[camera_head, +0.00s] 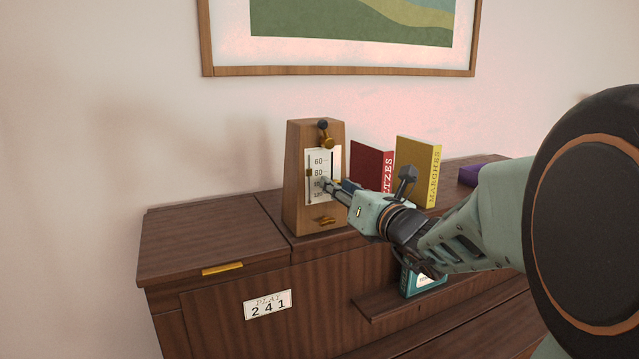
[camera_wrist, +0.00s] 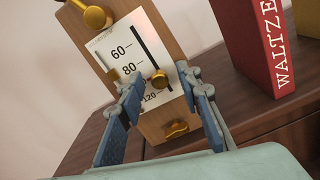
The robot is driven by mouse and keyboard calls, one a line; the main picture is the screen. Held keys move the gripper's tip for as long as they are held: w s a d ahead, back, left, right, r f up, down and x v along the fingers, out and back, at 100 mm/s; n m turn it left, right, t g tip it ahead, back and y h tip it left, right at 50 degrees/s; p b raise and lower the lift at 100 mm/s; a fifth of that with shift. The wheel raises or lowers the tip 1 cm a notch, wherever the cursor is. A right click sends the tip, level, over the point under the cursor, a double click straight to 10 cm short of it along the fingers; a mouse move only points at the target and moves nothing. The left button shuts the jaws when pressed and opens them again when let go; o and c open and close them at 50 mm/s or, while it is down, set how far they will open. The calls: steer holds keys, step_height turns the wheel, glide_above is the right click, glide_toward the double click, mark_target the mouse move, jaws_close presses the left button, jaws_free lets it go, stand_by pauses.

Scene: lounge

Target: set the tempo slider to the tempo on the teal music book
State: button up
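The wooden metronome (camera_head: 297,190) stands upright on the cabinet. Its white scale (camera_wrist: 120,38) reads 60, 80 and 120 downward; a mark between 80 and 120 is covered by my gripper. A brass knob (camera_wrist: 159,79) sits on the dark slot right of the numbers, below the 80 mark. A small brass piece (camera_wrist: 112,74) is at the scale's left edge beside 80. My gripper (camera_wrist: 163,88) is open, one finger on either side of the knob; contact is unclear. In the head view my gripper (camera_head: 328,185) covers the slot's lower part. The teal music book (camera_head: 424,284) is on the lower ledge, partly behind my arm, its label unreadable.
A red book (camera_head: 371,165) and a yellow book (camera_head: 417,165) stand right of the metronome. A purple item (camera_head: 472,173) lies further right. The cabinet top (camera_head: 200,235) left of the metronome is clear.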

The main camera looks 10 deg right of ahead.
steer(key=shift+w, duration=0.1)
jaws_close()
stand_by(0.3)
